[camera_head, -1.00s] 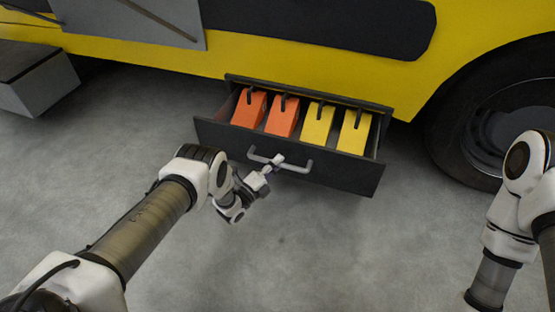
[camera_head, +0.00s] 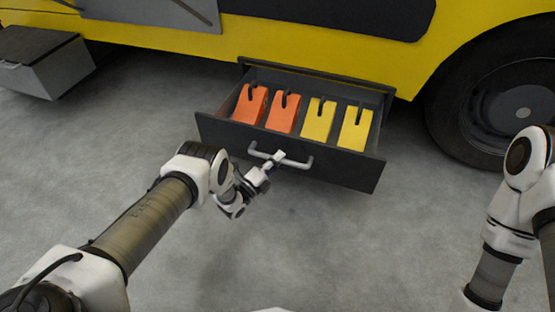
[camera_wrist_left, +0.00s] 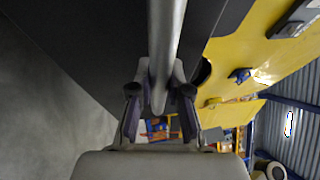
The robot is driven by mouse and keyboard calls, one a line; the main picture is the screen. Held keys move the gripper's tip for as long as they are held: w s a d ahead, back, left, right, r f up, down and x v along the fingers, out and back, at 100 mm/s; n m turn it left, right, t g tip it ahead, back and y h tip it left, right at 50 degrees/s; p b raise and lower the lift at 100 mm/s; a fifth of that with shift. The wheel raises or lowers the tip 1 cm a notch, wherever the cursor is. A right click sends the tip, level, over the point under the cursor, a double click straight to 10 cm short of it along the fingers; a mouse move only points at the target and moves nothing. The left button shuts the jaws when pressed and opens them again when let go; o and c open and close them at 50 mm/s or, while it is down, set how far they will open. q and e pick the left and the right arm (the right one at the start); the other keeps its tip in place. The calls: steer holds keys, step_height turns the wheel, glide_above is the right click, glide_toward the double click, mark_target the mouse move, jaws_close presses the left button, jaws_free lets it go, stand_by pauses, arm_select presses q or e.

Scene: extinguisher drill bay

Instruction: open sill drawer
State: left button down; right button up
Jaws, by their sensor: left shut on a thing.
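The sill drawer (camera_head: 345,167) is a dark drawer pulled out from under the yellow vehicle side. Inside it two orange blocks (camera_head: 250,104) and two yellow blocks (camera_head: 318,121) stand in a row, each with a dark strap or handle. The drawer has a grey bar handle (camera_head: 298,163) on its front. My left gripper (camera_head: 275,160) is shut on this handle near its middle. In the left wrist view the handle (camera_wrist_left: 166,45) runs between the two fingers (camera_wrist_left: 160,98). My right arm shows at the right edge, but its gripper is out of view.
The yellow vehicle body (camera_head: 290,45) stands behind the drawer, with a black tyre (camera_head: 455,120) to the right. A grey box-like step (camera_head: 50,75) juts out at the far left. The concrete floor (camera_head: 330,240) in front of the drawer is clear.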

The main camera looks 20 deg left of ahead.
arm_select(q)
steer(key=c, duration=1.1)
jaws_free()
steer(key=v, duration=1.2)
